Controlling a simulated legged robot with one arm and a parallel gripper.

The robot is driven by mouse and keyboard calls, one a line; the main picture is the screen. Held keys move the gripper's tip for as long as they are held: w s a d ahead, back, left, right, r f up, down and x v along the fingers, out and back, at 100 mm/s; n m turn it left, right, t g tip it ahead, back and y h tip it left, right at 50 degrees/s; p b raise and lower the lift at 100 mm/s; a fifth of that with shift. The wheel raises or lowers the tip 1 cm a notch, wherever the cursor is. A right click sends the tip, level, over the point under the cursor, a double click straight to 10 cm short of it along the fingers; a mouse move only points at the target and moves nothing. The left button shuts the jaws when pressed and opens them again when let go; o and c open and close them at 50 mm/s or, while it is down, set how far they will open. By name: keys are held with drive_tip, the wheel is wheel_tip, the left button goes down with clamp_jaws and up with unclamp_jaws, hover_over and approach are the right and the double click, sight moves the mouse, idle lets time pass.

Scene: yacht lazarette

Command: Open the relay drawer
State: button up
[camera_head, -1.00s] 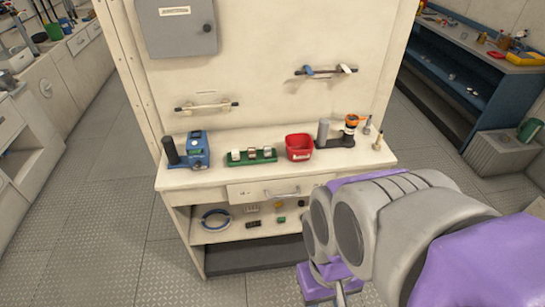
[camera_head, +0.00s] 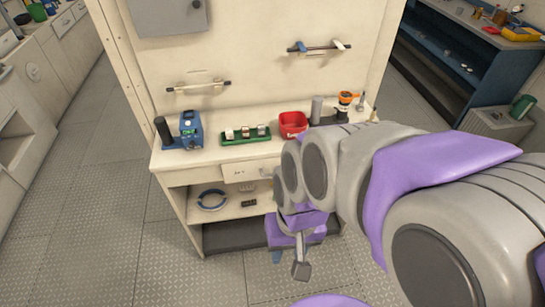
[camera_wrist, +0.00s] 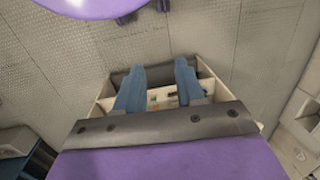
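The relay drawer (camera_head: 245,172) is a pale front with a small label, just under the top of the cream workbench (camera_head: 228,152). It looks shut, flush with the bench front. Its right part and bar handle are hidden behind my arm in the head view. My gripper (camera_wrist: 158,68) shows two blue-grey fingers, spread well apart with nothing between them touching. They point towards the bench front and its open shelf in the wrist view. In the head view, my gripper is in front of the bench, below the drawer, and its fingers are mostly hidden.
On the bench top are a blue device (camera_head: 191,130), a green tray (camera_head: 245,136) of relays, a red bin (camera_head: 292,124) and a grey stand with an orange top. A blue cable coil (camera_head: 212,200) lies on the shelf below. The floor (camera_head: 110,220) at left is clear.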

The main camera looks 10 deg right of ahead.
drive_tip(key=w+a+f+m+t+y+p, duration=0.1)
drive_tip(key=w+a+f+m+t, duration=0.2)
drive_tip(key=w+a, duration=0.55)
drive_tip(key=w+a+f+m+t+y+p, duration=0.1)
drive_tip(key=w+a+f+m+t, duration=0.15)
drive_tip(key=w+a+m, duration=0.6)
drive_tip(key=w+a+f+t+y+p, duration=0.1)
drive_tip(key=w+a+f, duration=0.3)
drive_tip(key=w, duration=0.8)
drive_tip(key=w+d+f+m+t+h+p, duration=0.1)
drive_tip(key=w+d+f+m+h, duration=0.1)
drive_tip(key=f+m+h, duration=0.3)
drive_tip(key=w+d+f+m+t+h, duration=0.2)
drive_tip(key=w+f+m, duration=0.15)
drive_tip(key=f, duration=0.35)
drive_tip(key=s+d+f+m+t+h+p, duration=0.25)
drive_tip(key=s+d+m+h, duration=0.4)
drive_tip(key=d+h, duration=0.45)
drive_tip(key=w+d+f+n+y+b, duration=0.1)
drive_tip(key=w+d+f+b, duration=0.1)
drive_tip(key=w+d, duration=0.8)
drive_tip(key=d, duration=0.4)
drive_tip(key=shift+f+g+b, duration=0.25)
drive_tip(key=shift+g+b, duration=0.15)
drive_tip(key=shift+s, duration=0.1)
clamp_jaws()
